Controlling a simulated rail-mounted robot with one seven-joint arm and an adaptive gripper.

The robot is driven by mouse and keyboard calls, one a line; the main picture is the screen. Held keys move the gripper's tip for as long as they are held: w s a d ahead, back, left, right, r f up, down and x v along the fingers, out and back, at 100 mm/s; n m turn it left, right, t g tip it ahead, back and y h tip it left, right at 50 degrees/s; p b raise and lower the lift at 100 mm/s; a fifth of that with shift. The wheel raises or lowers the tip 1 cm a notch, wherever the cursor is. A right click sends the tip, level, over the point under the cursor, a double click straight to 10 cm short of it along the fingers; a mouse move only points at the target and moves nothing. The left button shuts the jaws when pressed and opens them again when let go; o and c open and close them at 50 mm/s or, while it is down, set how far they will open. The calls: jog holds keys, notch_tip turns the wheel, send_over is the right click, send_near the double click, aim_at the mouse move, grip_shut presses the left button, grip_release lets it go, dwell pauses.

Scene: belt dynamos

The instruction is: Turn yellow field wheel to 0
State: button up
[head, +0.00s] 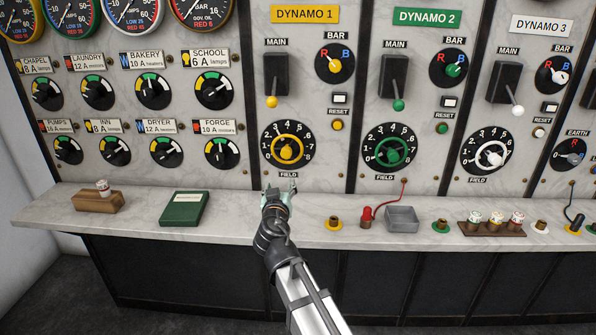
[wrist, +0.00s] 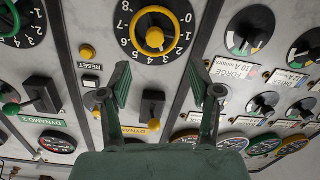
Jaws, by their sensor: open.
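The yellow field wheel (head: 287,150) sits on a round black dial numbered 0 to 8, in the Dynamo 1 panel left of centre. It also shows upside down at the top of the wrist view (wrist: 155,37), unobstructed. I cannot tell which number it points to. My gripper (head: 280,189) is just below the dial in the head view, in front of the panel above the ledge. In the wrist view its two green fingers (wrist: 162,84) stand wide apart with nothing between them. It is not touching the wheel.
A yellow reset button (head: 338,126), the Dynamo 1 main lever (head: 275,76) and a bar selector (head: 334,65) are near the wheel. The green field wheel (head: 389,152) is to its right. The marble ledge (head: 255,222) holds a green book (head: 184,209) and a grey tray (head: 402,220).

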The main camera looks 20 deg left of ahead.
jog(key=r, duration=0.2)
jog(key=p, duration=0.4)
send_near(286, 155)
jog(key=shift+t, duration=0.4)
jog(key=x, duration=0.9)
jog(key=shift+a+f, duration=0.15)
jog(key=shift+f, duration=0.2)
jog(key=shift+w+a+f, duration=0.1)
jog(key=shift+w, duration=0.6)
jog(key=c, duration=1.1)
